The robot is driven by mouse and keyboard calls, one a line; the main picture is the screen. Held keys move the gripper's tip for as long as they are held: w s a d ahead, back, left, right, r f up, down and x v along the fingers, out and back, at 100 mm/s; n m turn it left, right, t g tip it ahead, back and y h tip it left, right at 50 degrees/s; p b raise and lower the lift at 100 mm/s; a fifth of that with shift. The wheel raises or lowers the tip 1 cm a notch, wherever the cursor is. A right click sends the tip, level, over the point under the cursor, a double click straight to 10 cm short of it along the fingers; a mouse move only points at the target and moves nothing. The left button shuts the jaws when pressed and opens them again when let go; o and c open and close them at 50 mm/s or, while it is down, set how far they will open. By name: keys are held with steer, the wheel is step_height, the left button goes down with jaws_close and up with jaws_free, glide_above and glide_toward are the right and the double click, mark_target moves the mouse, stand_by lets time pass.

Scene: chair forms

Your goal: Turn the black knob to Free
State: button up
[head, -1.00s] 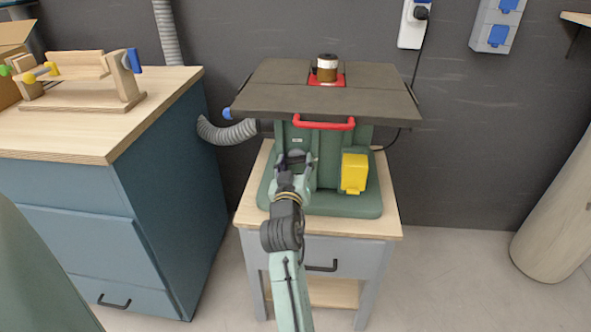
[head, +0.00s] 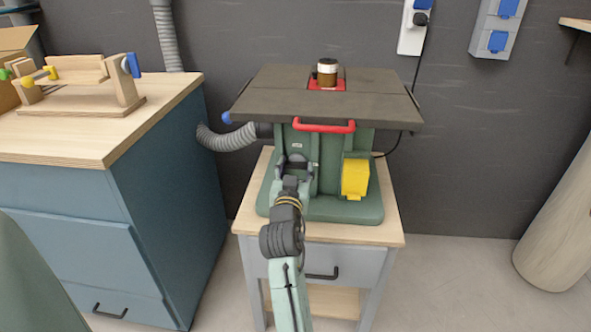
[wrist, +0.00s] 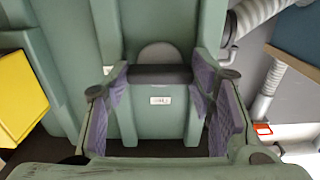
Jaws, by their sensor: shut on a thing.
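The black knob (wrist: 160,73) is a dark bar in front of a round grey plate on the green machine body (wrist: 75,45). It lies level across the wrist view. My gripper (wrist: 160,88) has its purple-padded fingers at the two ends of the bar and is shut on it. A small white label (wrist: 160,100) shows on the green panel beside the knob; its writing is too small to read. In the head view my gripper (head: 297,168) is at the front of the machine, left of the yellow box, and the knob shows as a dark strip between the fingers.
The dark machine table (head: 270,93) overhangs above my gripper, with a red handle (head: 323,126) at its front edge. A yellow box (head: 355,178) sits close to the right. A blue cabinet (head: 165,190) stands to the left, with a grey hose (head: 228,136) behind.

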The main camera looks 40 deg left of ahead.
steer(key=o, duration=1.2)
steer(key=shift+c, duration=0.2)
steer(key=shift+s, duration=0.1)
steer(key=v, duration=1.2)
